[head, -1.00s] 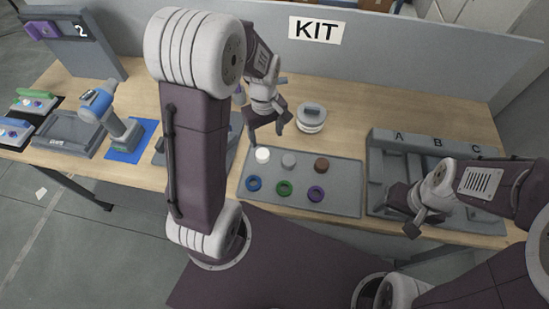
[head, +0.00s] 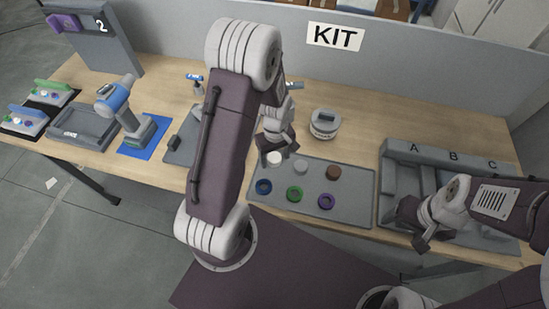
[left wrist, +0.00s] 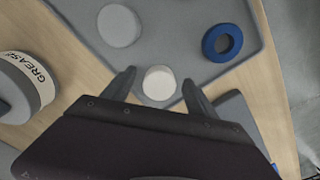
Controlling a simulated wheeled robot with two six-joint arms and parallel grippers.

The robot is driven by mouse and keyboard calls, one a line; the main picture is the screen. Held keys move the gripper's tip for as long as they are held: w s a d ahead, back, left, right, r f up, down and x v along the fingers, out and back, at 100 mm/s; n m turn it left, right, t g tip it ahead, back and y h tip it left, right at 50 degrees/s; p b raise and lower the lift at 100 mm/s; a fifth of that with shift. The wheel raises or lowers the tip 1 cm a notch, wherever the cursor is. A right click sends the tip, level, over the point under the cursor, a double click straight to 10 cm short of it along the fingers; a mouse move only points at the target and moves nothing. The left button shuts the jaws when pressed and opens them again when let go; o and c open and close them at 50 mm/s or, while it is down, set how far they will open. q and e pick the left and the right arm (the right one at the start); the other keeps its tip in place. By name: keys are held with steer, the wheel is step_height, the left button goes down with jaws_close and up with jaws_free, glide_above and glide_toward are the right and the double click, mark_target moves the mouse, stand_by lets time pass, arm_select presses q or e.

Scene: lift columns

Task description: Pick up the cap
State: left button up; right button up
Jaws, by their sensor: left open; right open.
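A round white cap (head: 274,158) sits at the back left of the grey tray (head: 345,213). A grey disc (head: 301,165) and a brown disc (head: 333,172) share its row. My left gripper (head: 276,149) is open over the white cap. In the left wrist view, the white cap (left wrist: 159,83) lies between the two open fingertips (left wrist: 159,79), with a gap on each side. I cannot tell whether the fingers are down at its height. My right gripper (head: 422,240) is open and empty by the A-B-C organizer (head: 397,147).
Blue (head: 264,187), green (head: 295,194) and purple (head: 326,202) rings lie along the tray's front. A grease tub (head: 324,124) stands behind the tray; it looms at the left in the wrist view (left wrist: 22,85). A drill (head: 125,105) stands on the left.

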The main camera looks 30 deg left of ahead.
mark_target(276, 160)
arm_select(q)
steer(key=c, duration=1.4)
steer(key=shift+r, duration=0.1)
steer(key=shift+c, duration=0.2)
steer(key=shift+r, duration=0.35)
steer(key=r, duration=0.3)
steer(key=shift+s+d+r, duration=0.3)
steer(key=shift+s+r, duration=0.05)
steer(key=shift+r, duration=0.05)
steer(key=s+d+r+p, duration=0.2)
steer(key=s+d+r, duration=0.4)
steer(key=s+r, duration=0.2)
steer(key=shift+s, duration=0.45)
steer(key=shift+r, duration=0.1)
